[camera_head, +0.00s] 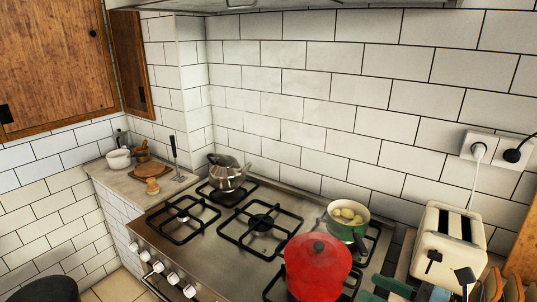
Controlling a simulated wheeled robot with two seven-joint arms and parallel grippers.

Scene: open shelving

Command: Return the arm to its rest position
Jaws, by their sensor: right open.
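The rest of my right arm is hard to make out. My left gripper is not in view.
The toaster (440,222) stands near the wall sockets (480,148). A red lidded pot (317,265), a green saucepan (348,226) and a metal kettle (228,176) stand on the gas hob (215,245). Wooden cupboards (55,55) hang upper left.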

